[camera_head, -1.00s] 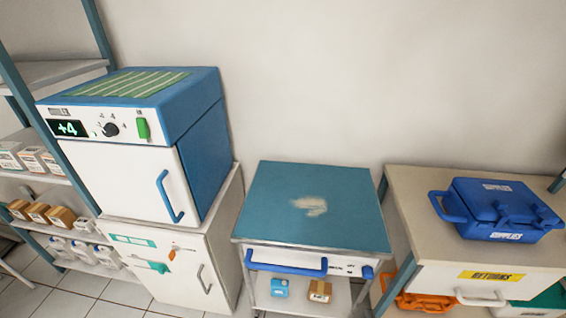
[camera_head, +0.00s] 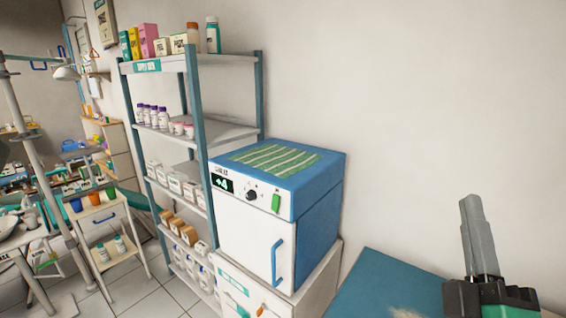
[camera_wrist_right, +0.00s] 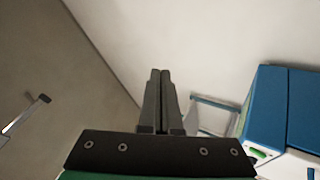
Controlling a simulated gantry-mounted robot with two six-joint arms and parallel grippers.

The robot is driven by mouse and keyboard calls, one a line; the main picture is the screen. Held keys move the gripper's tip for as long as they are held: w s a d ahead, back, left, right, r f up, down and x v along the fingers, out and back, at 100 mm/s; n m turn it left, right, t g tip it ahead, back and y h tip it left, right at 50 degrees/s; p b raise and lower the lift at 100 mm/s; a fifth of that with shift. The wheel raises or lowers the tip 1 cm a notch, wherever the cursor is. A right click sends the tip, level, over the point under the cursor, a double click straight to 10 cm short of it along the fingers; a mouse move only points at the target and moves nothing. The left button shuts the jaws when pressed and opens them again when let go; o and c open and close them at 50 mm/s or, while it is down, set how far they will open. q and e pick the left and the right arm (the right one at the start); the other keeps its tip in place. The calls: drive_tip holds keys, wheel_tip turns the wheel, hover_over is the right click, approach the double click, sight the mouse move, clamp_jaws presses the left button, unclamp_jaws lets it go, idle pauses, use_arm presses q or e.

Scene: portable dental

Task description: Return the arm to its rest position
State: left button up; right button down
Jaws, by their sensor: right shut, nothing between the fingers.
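My right gripper (camera_head: 470,212) is raised at the lower right of the head view, fingers pointing up, in front of the bare wall and over the right part of the blue table top. Its two grey fingers are shut with nothing between them. In the right wrist view the closed fingers (camera_wrist_right: 160,75) point toward the wall, clear of any object. My left gripper is in neither view.
A blue and white cabinet (camera_head: 318,215) with a +4 display stands left of the blue table top (camera_head: 375,285). A shelf rack (camera_head: 195,130) with boxes and bottles is further left. A small trolley (camera_head: 100,220) stands at the far left. The wall area is clear.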

drive_tip(key=s+a+r+m+t+y, duration=0.2)
drive_tip(key=s+a+r+m+y, duration=0.2)
drive_tip(key=s+r+y, duration=0.15)
drive_tip(key=s+a+r+m+t+y, duration=0.3)
drive_tip(key=s+a+r+m+y, duration=0.15)
drive_tip(key=r, duration=0.25)
wheel_tip(320, 180, up, 38)
drive_tip(key=w+m+y+p, duration=0.1)
drive_tip(key=m+p, duration=0.1)
drive_tip(key=p, duration=3.7)
wheel_tip(320, 180, down, 61)
drive_tip(key=b, duration=6.1)
drive_tip(key=shift+g, duration=0.3)
